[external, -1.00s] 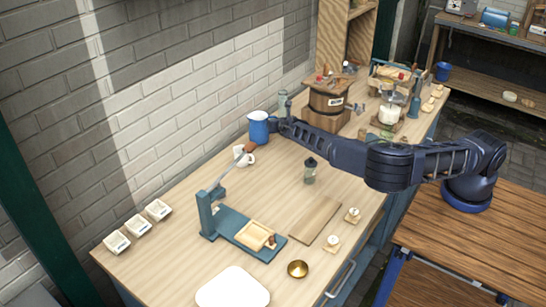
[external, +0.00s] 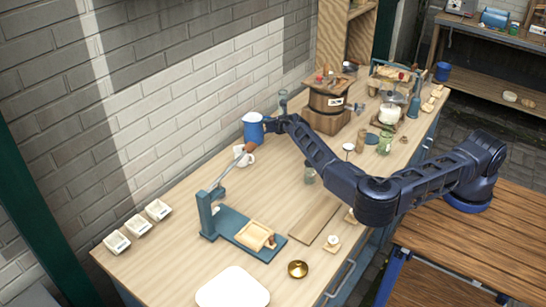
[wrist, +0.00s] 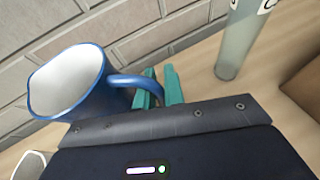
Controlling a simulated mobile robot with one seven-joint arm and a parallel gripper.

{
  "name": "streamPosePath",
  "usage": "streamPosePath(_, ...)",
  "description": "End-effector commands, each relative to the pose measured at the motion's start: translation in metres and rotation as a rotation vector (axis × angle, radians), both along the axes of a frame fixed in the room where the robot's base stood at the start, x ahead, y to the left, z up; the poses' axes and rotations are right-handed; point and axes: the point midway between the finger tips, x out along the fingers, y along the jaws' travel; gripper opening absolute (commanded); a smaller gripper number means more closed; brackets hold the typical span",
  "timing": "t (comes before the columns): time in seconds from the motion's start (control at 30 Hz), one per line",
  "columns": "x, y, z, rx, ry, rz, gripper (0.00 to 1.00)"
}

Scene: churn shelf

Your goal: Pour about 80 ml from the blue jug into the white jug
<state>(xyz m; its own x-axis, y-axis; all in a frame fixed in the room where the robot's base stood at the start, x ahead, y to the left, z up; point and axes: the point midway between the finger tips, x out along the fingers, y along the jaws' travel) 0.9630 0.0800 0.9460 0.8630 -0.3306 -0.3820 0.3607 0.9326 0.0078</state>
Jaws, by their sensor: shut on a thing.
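The blue jug (external: 254,132) has a white inside and is at the back of the bench, near the brick wall. My gripper (external: 270,124) is shut on its handle from the right, with teal fingers (wrist: 160,88) around the handle in the wrist view. The blue jug (wrist: 75,85) looks held just above the bench, its mouth leaning to the left. The white jug (external: 243,156) stands on the bench just below and left of it in the external view. Part of a white rim (wrist: 30,165) shows at the lower left of the wrist view. No liquid is visible.
A tall greenish glass bottle (wrist: 238,45) stands right of my gripper in the wrist view. A wooden churn (external: 328,105) is to the right. The bench's middle is fairly clear.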

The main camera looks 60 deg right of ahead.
Motion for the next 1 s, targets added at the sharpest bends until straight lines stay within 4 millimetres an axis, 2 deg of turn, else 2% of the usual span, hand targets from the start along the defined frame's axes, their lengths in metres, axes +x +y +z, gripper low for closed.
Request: streamPosePath(1.0, 0.017, 0.002, -0.001, 0.003, -0.001, 0.172, 0.0)
